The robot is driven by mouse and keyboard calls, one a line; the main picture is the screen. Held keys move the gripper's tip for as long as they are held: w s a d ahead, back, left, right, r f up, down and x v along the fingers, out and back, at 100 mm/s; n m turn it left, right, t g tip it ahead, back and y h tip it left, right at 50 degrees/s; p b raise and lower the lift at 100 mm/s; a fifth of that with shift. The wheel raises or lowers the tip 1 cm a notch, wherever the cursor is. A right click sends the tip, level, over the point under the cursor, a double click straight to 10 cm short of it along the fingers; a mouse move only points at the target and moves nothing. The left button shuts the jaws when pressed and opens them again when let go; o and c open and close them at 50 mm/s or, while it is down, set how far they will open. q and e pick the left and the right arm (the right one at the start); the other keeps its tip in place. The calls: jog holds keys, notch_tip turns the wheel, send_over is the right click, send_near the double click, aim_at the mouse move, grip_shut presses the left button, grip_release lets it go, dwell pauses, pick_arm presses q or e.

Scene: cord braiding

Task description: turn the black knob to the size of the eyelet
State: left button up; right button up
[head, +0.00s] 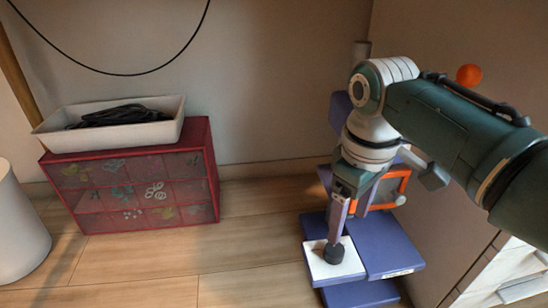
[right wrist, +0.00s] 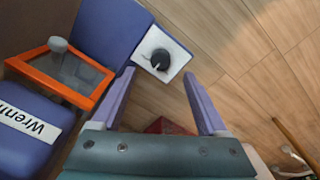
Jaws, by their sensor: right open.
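The black knob (head: 334,254) sits on a white square plate (head: 318,266) at the front of the purple machine (head: 390,257). In the right wrist view the knob (right wrist: 160,60) shows round on its white plate (right wrist: 177,56), with a light mark on it. My right gripper (head: 337,236) points down just above the knob and is open. In the right wrist view its purple fingers (right wrist: 158,76) stand apart, one to each side of the knob's line, with nothing between them. I cannot make out an eyelet or any size marks. My left gripper is in neither view.
An orange-framed window (head: 390,188) stands behind my right gripper on the machine. An orange ball (head: 469,74) shows above my arm. A red drawer box (head: 130,180) bears a white tray (head: 160,108) with dark cord. The wooden surface between is clear.

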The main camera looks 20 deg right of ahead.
aim_at(335, 249)
jog(key=f+b, duration=0.3)
jog(key=w+f+b, duration=0.1)
jog(key=f+b, duration=0.5)
jog(key=shift+w+a, duration=0.1)
jog(key=shift+w, duration=0.05)
grip_shut()
dwell(0.6)
